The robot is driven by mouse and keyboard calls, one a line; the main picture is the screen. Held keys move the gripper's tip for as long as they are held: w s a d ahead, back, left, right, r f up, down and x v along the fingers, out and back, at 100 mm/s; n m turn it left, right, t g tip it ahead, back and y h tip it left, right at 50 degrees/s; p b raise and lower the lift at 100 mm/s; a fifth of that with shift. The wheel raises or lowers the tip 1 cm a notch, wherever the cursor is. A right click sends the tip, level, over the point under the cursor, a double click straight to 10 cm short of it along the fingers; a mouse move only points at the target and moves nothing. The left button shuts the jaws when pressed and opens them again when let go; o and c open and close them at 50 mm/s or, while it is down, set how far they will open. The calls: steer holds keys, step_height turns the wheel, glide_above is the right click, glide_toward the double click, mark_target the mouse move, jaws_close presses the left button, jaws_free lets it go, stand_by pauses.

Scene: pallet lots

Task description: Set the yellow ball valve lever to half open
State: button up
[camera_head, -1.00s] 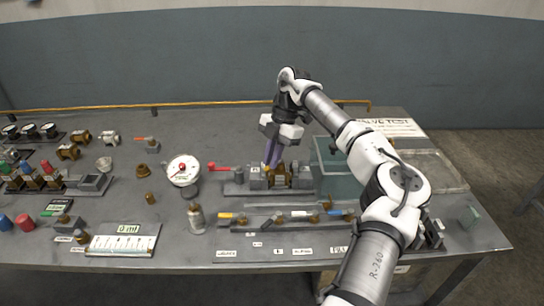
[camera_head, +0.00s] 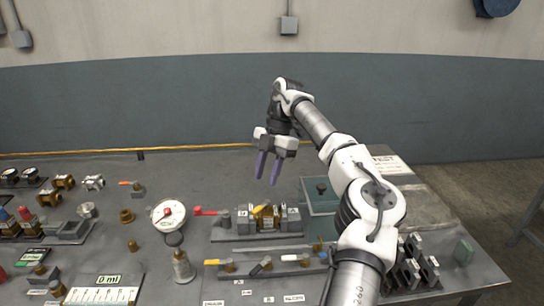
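A brass valve (camera_head: 268,221) sits clamped in a dark grey fixture (camera_head: 232,235) near the middle of the table. A short yellow lever (camera_head: 258,209) lies on top of it, seemingly slanted across the body; its exact angle is hard to tell at this size. Another yellow-orange lever (camera_head: 211,262) is on a small valve in the front row. My gripper (camera_head: 266,181) hangs above and behind the brass valve, pointing down. Its two purple fingers are apart with nothing between them.
A red lever (camera_head: 205,212) sticks out left of the fixture, beside a round gauge (camera_head: 168,213). A green-grey box (camera_head: 320,205) stands to the right. The table behind the fixture is clear.

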steer(key=p+v, duration=0.1)
steer(key=v, duration=0.5)
steer(key=shift+p, duration=0.35)
